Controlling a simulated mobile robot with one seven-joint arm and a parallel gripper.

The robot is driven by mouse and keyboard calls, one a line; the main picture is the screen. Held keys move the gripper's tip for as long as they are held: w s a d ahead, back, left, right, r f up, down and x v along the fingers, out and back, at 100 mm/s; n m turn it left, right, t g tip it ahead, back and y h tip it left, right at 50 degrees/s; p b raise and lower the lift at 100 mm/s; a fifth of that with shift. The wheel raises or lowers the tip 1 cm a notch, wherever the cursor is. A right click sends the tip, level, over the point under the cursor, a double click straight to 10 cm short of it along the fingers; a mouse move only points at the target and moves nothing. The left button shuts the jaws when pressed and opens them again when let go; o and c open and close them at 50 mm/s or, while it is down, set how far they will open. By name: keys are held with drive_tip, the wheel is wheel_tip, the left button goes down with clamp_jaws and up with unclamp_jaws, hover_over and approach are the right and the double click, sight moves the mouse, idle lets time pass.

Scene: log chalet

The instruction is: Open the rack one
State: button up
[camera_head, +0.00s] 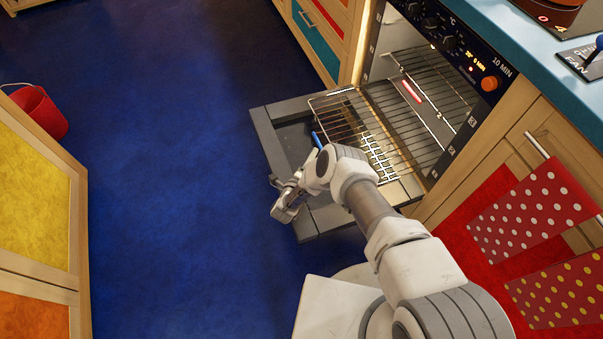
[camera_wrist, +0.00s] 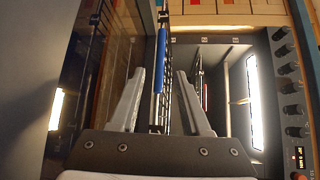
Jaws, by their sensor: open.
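The oven (camera_head: 425,75) stands with its door (camera_head: 285,165) lowered flat. A wire rack with a blue front bar (camera_head: 318,140) sticks out over the door. Another wire rack with a red front bar (camera_head: 411,91) sits deeper inside the oven. My gripper (camera_head: 284,197) is open over the door's outer part, near the blue-barred rack. In the wrist view, the blue bar (camera_wrist: 161,60) shows between the spread fingers of my gripper (camera_wrist: 160,73), with no clear contact. The red bar (camera_wrist: 205,96) shows right of them.
The control panel with knobs (camera_head: 430,22) is above the oven opening. A blue counter (camera_head: 555,65) and red dotted towels (camera_head: 530,215) are at the right. A red bucket (camera_head: 40,110) and a yellow-panelled cabinet (camera_head: 35,200) are at the left. The blue floor (camera_head: 185,150) between is clear.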

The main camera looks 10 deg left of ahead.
drive_tip(key=p+v, duration=0.2)
drive_tip(key=v, duration=0.8)
drive_tip(key=shift+s, duration=0.1)
